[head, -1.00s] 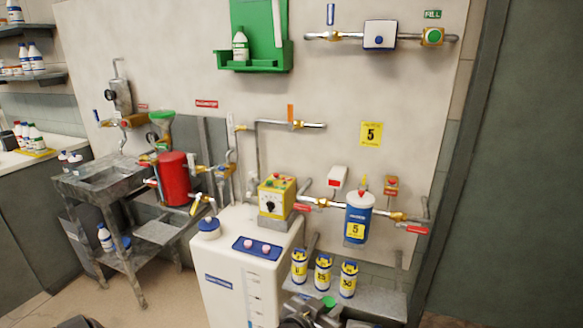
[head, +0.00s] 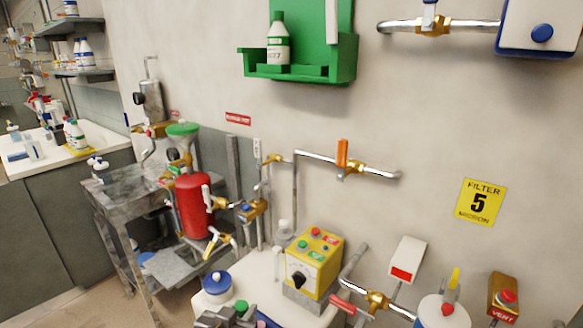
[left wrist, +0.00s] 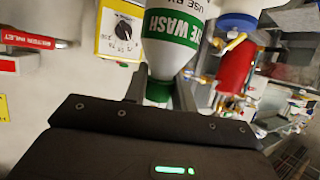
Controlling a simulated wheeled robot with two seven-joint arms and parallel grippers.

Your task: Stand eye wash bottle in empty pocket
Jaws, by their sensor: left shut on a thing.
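My left gripper (head: 226,318) shows at the bottom edge of the head view, with a green cap (head: 241,306) at its jaws. In the left wrist view its fingers (left wrist: 160,92) are shut around the neck end of the white eye wash bottle (left wrist: 173,58), which has a green label band. The bottle's far end is cut off by the frame. The green wall holder (head: 345,58) is high on the wall, above and beyond the gripper. A white bottle with a green cap (head: 278,48) stands in its left part. The right part of its tray looks empty. My right gripper is out of view.
A yellow control box (head: 313,262) stands on the white tank just beyond the gripper. A pipe with an orange-handled valve (head: 342,155) runs along the wall below the holder. A red cylinder (head: 192,205) stands left. The wall between pipe and holder is bare.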

